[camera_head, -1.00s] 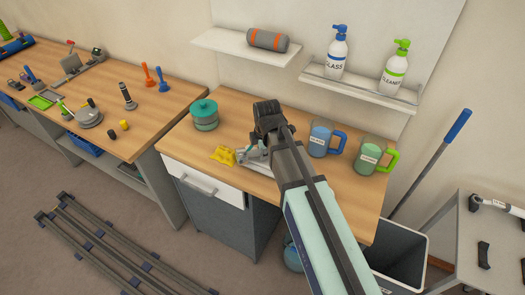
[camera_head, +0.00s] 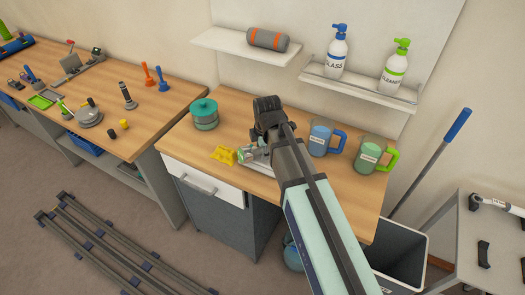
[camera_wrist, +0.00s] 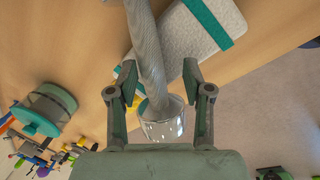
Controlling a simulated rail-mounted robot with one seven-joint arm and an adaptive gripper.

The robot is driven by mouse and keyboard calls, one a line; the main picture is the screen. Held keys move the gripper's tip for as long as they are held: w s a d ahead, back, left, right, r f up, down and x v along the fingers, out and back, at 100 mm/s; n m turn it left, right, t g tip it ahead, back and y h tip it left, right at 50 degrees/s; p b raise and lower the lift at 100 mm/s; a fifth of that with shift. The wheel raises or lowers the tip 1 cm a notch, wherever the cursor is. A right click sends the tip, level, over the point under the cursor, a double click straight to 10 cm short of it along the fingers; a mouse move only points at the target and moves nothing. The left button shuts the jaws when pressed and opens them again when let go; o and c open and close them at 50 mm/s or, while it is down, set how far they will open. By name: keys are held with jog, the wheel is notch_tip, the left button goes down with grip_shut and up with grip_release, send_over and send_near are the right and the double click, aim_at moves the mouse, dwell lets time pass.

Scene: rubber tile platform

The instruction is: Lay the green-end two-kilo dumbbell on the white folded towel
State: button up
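The folded towel (camera_wrist: 185,38) is pale grey-white with a teal band and lies on the wooden top in the wrist view. In the head view it is mostly hidden by my arm. My gripper (camera_wrist: 160,78) is above the worktop, its two fingers spread apart. A grey textured cylinder (camera_wrist: 146,50) with a clear, shiny end (camera_wrist: 163,124) shows between the fingers, with gaps on both sides. I cannot tell what it is. I cannot make out a green-end dumbbell for certain. In the head view my gripper (camera_head: 266,132) is over the middle worktop.
A yellow object (camera_head: 223,155) and a teal lidded pot (camera_head: 205,115) are left of my gripper. A blue-handled mug (camera_head: 321,138) and a green-handled mug (camera_head: 369,155) stand to the right. Two shelves hold a grey roll (camera_head: 267,39) and two bottles (camera_head: 338,53).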

notch_tip(320, 180, up, 11)
jog(key=s+b, duration=0.2)
jog(key=b, duration=0.1)
jog(key=shift+d, duration=0.35)
jog(key=shift+f, duration=0.1)
